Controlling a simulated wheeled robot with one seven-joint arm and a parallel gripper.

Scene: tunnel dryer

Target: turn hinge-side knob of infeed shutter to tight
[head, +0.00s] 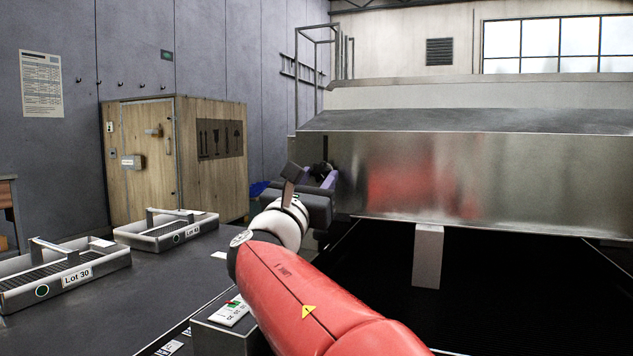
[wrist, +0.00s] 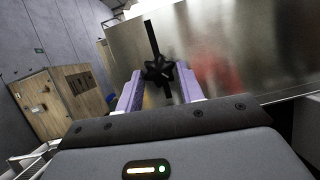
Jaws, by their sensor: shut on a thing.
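A black star-shaped knob (wrist: 158,69) sits on the brushed-steel face of the dryer (wrist: 215,50), with a dark upright bar (wrist: 152,38) above it. In the head view the knob (head: 320,168) is a small dark shape at the left end of the steel face (head: 500,180). My gripper (wrist: 160,76) has its two purple fingers on either side of the knob and is shut on it. In the head view my gripper (head: 326,178) is partly hidden by my own wrist. I cannot read any tight mark or the knob's setting.
Two trays, Lot 30 (head: 102,276) and another (head: 150,238), stand on the dark table (head: 150,300) at left. A wooden crate (head: 215,185) stands behind. A grey box (head: 215,333) with a label is below my arm. Under the steel face is a dark opening.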

